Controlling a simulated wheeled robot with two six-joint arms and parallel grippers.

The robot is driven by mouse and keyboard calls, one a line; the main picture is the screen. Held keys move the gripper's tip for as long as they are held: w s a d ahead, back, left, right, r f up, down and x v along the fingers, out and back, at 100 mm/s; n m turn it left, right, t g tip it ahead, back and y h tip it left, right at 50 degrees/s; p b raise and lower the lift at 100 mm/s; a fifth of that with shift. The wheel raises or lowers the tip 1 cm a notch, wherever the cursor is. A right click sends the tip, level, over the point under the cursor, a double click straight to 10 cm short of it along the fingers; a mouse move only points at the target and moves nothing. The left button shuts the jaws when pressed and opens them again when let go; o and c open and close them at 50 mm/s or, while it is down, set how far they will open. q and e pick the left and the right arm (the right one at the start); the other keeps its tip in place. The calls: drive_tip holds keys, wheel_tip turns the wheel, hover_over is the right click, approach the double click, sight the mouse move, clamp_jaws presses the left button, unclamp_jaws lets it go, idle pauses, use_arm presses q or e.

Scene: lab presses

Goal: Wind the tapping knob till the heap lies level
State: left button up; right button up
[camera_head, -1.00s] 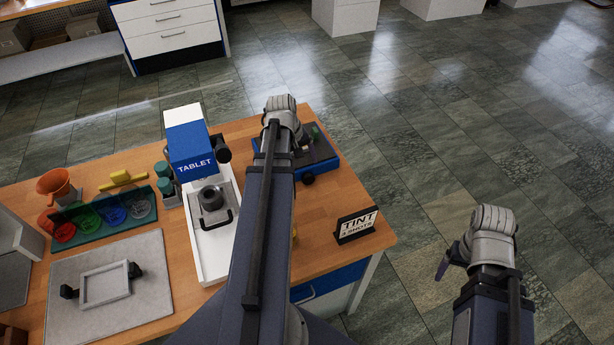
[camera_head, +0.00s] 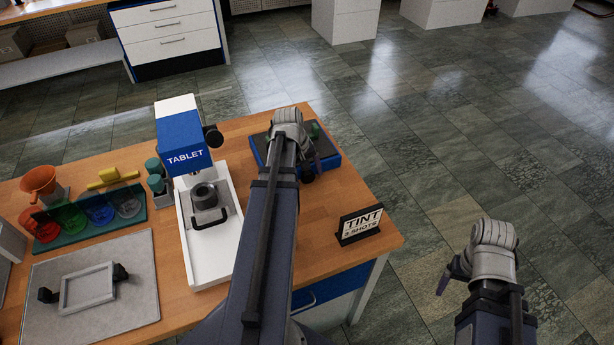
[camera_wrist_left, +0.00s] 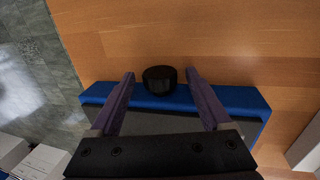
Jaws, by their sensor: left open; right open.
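The tapping knob, a black round knob (camera_head: 307,174), sits on the near side of a low blue device (camera_head: 331,164) with a dark top. The knob also shows in the left wrist view (camera_wrist_left: 159,86), against the device's blue edge (camera_wrist_left: 232,97). My left gripper (camera_wrist_left: 160,76) is open, its two purple fingers on either side of the knob with gaps to both. In the head view my left arm covers much of the device. I cannot see the heap. My right gripper (camera_head: 447,277) is open and empty, out over the floor, partly hidden by its own wrist.
A blue and white tablet press (camera_head: 185,140) stands left of my left arm. A "TINT 3 SHOTS" sign (camera_head: 360,225) stands near the table's right edge. A green rack (camera_head: 88,229) with coloured cups and a grey mat (camera_head: 137,270) with a frame are further left.

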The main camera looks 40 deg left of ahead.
use_arm(q)
clamp_jaws()
idle(0.6)
drive_tip(key=shift+w+d+g+y, duration=0.1)
drive_tip(key=shift+w+g+y, duration=0.15)
drive_tip(key=shift+g, duration=0.45)
drive_tip(key=shift+w+g+y, duration=0.1)
drive_tip(key=shift+g+y, duration=0.25)
drive_tip(key=shift+g, duration=0.25)
drive_tip(key=shift+w+d+f+g+y, duration=0.1)
drive_tip(key=shift+g+y, duration=0.2)
drive_tip(key=shift+g, duration=0.25)
drive_tip(key=shift+w+d+f+g+y, duration=0.1)
drive_tip(key=shift+g+y, duration=0.2)
drive_tip(key=shift+g, duration=0.25)
drive_tip(key=shift+r+g+y+b, duration=0.1)
drive_tip(key=shift+g+y+b, duration=0.2)
drive_tip(key=shift+g+b, duration=0.3)
